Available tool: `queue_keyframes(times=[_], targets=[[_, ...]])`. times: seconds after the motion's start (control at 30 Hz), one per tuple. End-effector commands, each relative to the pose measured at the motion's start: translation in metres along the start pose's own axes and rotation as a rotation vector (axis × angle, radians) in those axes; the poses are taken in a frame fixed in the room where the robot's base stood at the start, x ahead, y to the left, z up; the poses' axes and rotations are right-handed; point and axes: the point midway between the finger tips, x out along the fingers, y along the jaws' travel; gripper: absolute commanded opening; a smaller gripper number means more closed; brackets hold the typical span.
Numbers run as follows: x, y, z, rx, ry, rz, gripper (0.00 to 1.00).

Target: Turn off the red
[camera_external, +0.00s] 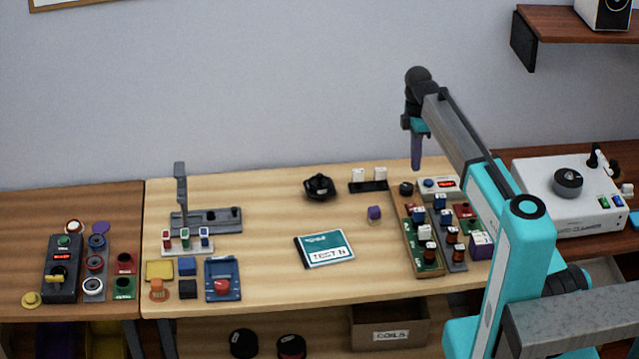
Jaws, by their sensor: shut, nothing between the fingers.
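My gripper (416,166) points down above the back right of the wooden table, shut and empty, apart from everything below it. Several red controls are in view. A small white panel (188,249) at the table's left carries a red switch (167,240), a green switch and a blue switch, side by side; their on or off positions are too small to tell. In front of it, a red push button (221,287) sits on a blue base (222,267). A red block (124,262) stands on the left table.
A teal-and-white booklet (325,247) lies mid-table. A black knob (319,187) stands behind it. A grey lever (181,187) rises at the left. The front middle is clear.

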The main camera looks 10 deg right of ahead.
Motion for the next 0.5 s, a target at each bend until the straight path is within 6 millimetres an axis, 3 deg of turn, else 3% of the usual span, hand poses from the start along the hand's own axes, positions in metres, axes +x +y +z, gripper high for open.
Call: queue_keyframes(times=[0.5], targets=[[0.052, -0.002, 0.0, 0.0, -0.001, -0.002, 0.0]])
